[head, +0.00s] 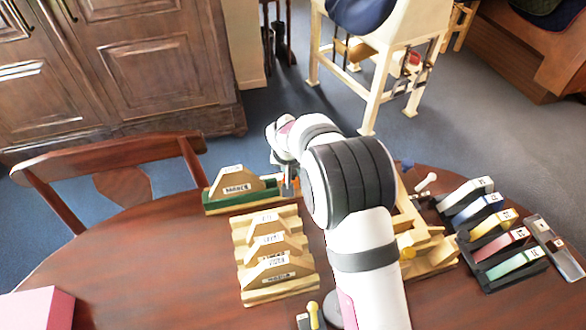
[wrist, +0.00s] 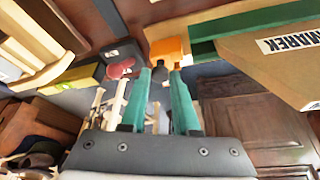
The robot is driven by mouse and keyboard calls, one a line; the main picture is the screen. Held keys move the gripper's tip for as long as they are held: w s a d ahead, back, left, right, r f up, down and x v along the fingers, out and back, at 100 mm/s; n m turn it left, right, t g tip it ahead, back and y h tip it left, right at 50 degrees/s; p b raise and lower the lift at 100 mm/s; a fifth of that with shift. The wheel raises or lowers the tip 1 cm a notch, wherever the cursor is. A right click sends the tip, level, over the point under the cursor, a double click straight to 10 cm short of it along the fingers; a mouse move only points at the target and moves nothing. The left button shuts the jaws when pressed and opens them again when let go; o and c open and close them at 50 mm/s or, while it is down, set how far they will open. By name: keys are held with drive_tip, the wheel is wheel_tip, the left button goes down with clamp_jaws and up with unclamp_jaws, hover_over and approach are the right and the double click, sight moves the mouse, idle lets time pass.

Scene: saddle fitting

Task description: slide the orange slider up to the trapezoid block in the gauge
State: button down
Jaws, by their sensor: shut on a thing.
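The gauge is a green tray (head: 240,202) at the back left of the table. A pale wooden trapezoid block (head: 236,181) with a name label stands upright in it; it also shows at the right of the wrist view (wrist: 285,62). The orange slider (wrist: 170,48) is at the gauge's end, with a short gap between it and the block. My gripper (wrist: 164,80) is shut on the slider's dark knob, between its teal fingers. In the head view my arm hides most of the slider.
A wooden rack (head: 279,291) holding several labelled trapezoid blocks stands in front of the gauge. To the right are a wooden fixture (head: 432,250) and a dark rack of coloured pieces (head: 497,235). A pink box (head: 38,308) lies at the left edge. The table's left side is mostly clear.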

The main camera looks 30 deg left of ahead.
drive_tip(key=s+a, duration=0.3)
drive_tip(key=shift+s+a, duration=0.25)
drive_tip(key=c, duration=0.7)
unclamp_jaws()
drive_tip(key=shift+o, duration=0.2)
drive_tip(key=v, duration=1.5)
drive_tip(key=shift+s+r, duration=0.2)
drive_tip(key=shift+r, duration=0.15)
